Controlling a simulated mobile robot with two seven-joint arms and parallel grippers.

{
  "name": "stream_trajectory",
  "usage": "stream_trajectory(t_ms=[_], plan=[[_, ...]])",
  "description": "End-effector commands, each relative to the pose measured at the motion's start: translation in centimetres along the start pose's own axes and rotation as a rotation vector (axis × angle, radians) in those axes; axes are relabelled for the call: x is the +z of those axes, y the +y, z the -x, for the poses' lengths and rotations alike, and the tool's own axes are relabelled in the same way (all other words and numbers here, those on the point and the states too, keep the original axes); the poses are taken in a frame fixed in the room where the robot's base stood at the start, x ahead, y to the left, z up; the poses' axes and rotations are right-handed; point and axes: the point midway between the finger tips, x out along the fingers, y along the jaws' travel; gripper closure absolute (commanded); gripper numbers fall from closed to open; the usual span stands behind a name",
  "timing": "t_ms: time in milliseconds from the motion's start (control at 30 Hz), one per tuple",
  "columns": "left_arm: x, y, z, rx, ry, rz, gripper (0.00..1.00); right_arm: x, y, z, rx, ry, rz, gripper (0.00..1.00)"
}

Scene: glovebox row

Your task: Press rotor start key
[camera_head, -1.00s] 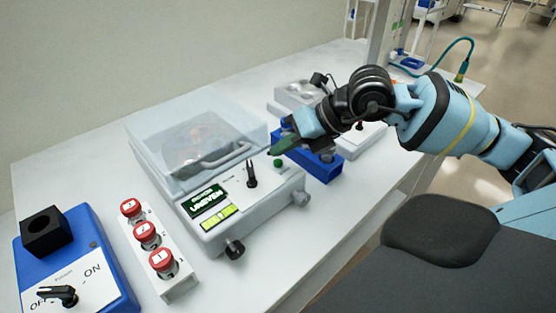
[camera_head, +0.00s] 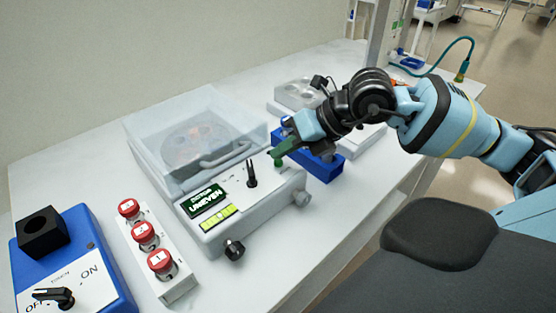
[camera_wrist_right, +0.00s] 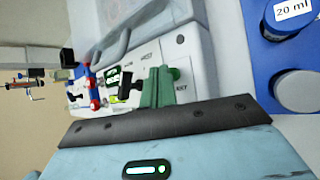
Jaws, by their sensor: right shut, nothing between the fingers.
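The rotor machine (camera_head: 215,230) is a white box with a clear lid (camera_head: 190,125), which is down. Its display (camera_head: 205,199) glows green and seems to read "ROTOR UNEVEN". The small green start key (camera_head: 278,163) is at the right end of its top panel. My right gripper (camera_head: 275,153) has green fingers, shut and empty, with tips just above or touching the key; contact cannot be told. In the right wrist view, the fingers (camera_wrist_right: 158,88) cover part of the panel, and a bit of the green key (camera_wrist_right: 175,73) shows beside them. My left gripper is out of view.
A black lever (camera_head: 252,178) stands on the panel near the key. A blue rack (camera_head: 325,168) lies close under my right wrist. Several red-capped tubes (camera_head: 143,232) stand in a white rack at left, beside a blue switch box (camera_head: 95,255).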

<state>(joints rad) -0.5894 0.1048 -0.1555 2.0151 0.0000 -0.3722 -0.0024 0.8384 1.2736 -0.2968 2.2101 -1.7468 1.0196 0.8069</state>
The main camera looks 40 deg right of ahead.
Motion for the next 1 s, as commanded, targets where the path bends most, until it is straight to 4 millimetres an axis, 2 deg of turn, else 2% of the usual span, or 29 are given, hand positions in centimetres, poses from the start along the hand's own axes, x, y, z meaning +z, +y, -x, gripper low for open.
stream_trajectory(t_ms=[1000], plan=[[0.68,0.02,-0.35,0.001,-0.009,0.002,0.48,-0.4,-0.4,-0.54,0.0,0.001,0.0,1.0]])
